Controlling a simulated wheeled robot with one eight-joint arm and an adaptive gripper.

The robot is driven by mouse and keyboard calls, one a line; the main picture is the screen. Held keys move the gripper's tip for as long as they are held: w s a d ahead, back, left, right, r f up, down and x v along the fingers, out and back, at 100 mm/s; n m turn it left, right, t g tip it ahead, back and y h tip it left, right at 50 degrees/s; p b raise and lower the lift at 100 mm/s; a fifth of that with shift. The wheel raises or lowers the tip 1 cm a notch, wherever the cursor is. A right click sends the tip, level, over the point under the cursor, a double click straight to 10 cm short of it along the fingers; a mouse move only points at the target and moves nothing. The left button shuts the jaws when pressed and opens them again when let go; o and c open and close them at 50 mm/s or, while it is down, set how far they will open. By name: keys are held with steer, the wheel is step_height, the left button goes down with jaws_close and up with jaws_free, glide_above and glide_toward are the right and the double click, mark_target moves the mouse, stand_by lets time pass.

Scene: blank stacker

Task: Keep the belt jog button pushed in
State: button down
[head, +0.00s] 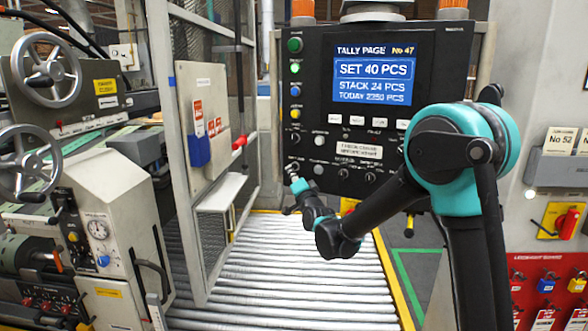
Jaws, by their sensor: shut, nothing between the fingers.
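A black control panel (262,130) with a lit tally screen (374,74) hangs over a roller conveyor. Its left column carries green, blue (295,91) and yellow (295,113) buttons; white buttons (320,141) sit to their right. The small labels are unreadable, so I cannot tell which is the belt jog button. My gripper (295,177) is at the panel's lower left corner, below the button column, shut and empty. Its tip covers that spot. I cannot tell whether it touches or presses a button there.
The roller conveyor (275,281) runs below my gripper. A mesh guard door (213,135) stands to the left, beside a machine with handwheels (45,69). A red lockout board (545,285) and a red-handled switch (569,222) are at the right.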

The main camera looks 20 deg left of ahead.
steer(key=shift+s+a, duration=0.15)
steer(key=shift+s, duration=1.1)
steer(key=shift+s+a, duration=0.1)
steer(key=shift+s, duration=1.15)
steer(key=s+d+f+n+g+h, duration=0.15)
steer(key=d+f, duration=0.25)
steer(key=d, duration=0.5)
steer(key=d+f+n+g+h, duration=0.15)
steer(key=d+f, duration=0.25)
steer(key=d, duration=0.4)
steer(key=s+d+f+n+g+h, duration=0.1)
steer(key=d+f+g+h, duration=0.2)
steer(key=d, duration=0.6)
steer(key=s+d+f+g+h, duration=0.3)
steer(key=s+d+f, duration=0.5)
steer(key=s+d, duration=0.3)
steer(key=s+d+f+g+h, duration=0.3)
steer(key=s+d+f, duration=0.5)
steer(key=s+d, duration=0.4)
steer(key=shift+s+d+f+h, duration=0.25)
steer(key=shift+d+f+h, duration=0.1)
steer(key=shift+d, duration=0.6)
